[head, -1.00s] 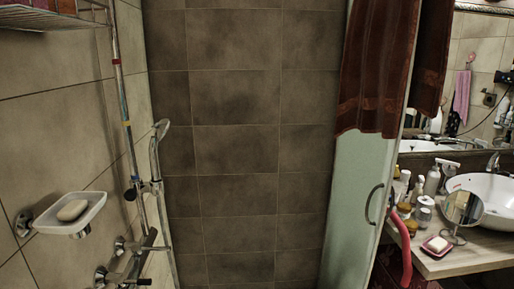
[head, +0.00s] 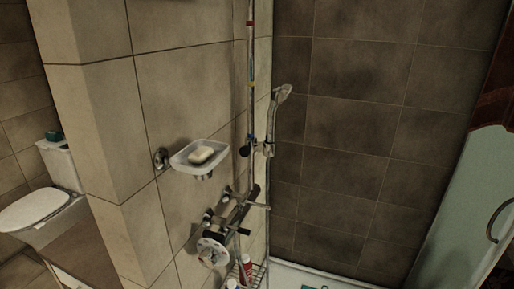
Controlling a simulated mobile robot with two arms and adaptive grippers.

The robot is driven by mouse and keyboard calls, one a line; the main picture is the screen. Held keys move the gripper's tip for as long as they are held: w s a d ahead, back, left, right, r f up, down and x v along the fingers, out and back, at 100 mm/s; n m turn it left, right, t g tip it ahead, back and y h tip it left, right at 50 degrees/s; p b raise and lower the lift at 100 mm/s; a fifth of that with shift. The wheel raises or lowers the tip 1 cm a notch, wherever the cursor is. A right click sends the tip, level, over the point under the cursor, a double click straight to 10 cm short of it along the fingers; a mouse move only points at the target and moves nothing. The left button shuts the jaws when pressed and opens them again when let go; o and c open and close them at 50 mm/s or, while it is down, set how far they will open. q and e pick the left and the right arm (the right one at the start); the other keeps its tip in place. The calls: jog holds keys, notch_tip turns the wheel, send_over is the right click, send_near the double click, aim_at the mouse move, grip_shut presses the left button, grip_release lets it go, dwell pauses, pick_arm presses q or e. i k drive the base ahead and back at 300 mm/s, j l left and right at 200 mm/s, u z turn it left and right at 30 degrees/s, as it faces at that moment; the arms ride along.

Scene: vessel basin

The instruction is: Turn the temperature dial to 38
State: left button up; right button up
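A chrome shower mixer (head: 232,212) is fixed to the tiled wall, left of the shower corner. A round, light-coloured dial (head: 212,252) sits at its near end and faces roughly towards me. The numbers on the dial are too small to read. A small lever or handle (head: 257,205) sticks out to the right from the mixer. Neither of my grippers is in view.
A soap dish (head: 183,162) holding soap (head: 201,155) juts from the wall above the mixer. A wire basket (head: 256,272) with bottles (head: 246,265) hangs below. The shower head (head: 284,93) is on a vertical rail. A toilet (head: 33,208) stands left; a glass door (head: 470,215) stands right.

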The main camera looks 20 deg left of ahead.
aim_at(209, 257)
jog(key=u, duration=1.2)
